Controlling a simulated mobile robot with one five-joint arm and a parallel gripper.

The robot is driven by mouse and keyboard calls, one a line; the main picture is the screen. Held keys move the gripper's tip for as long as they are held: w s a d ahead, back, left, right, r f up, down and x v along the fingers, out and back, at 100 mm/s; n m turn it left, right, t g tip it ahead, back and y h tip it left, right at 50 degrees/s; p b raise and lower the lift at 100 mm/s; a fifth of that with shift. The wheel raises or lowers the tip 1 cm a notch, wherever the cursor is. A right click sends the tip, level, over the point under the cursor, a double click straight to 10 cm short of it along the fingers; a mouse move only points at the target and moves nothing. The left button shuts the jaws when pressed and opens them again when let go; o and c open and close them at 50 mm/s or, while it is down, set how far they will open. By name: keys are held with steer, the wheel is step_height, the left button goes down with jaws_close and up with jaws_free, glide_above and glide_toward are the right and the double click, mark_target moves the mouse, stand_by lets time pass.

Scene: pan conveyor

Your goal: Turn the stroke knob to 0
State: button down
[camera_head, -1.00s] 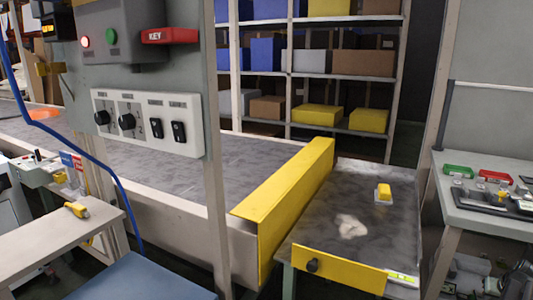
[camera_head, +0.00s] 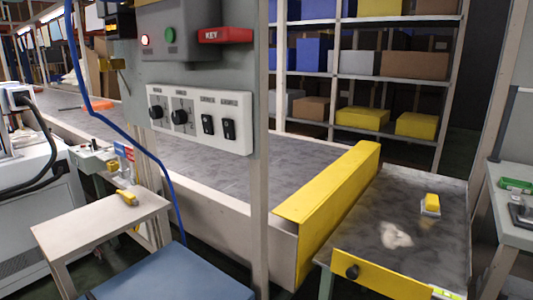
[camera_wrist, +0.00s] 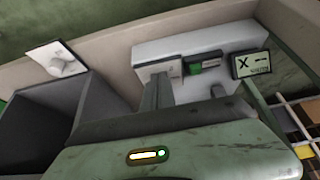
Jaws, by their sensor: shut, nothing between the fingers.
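In the head view a white control panel (camera_head: 199,119) hangs on a grey post unit. It carries a left black knob (camera_head: 156,112) and a right black knob (camera_head: 180,117), with two black switches beside them. The labels are too small to read, so I cannot tell which knob is the stroke knob, or its setting. In the wrist view my gripper (camera_wrist: 157,93) shows as two grey fingers together, empty, in front of a white box (camera_wrist: 200,50). A pale knob (camera_wrist: 64,63) on a white plate is at upper left. My gripper is not seen in the head view.
The conveyor (camera_head: 225,165) runs behind, with a yellow guard (camera_head: 325,205). A small bench (camera_head: 100,220) stands lower left. The wrist view shows a dark bin (camera_wrist: 45,120) and a display (camera_wrist: 251,64).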

steer(key=shift+s+d, duration=0.25)
steer(key=shift+d, duration=0.2)
stand_by(0.4)
step_height(320, 180, up, 6)
steer(key=p, duration=0.6)
steer(key=shift+s+a, duration=0.15)
steer(key=shift+s, duration=0.2)
steer(key=shift+s, duration=0.1)
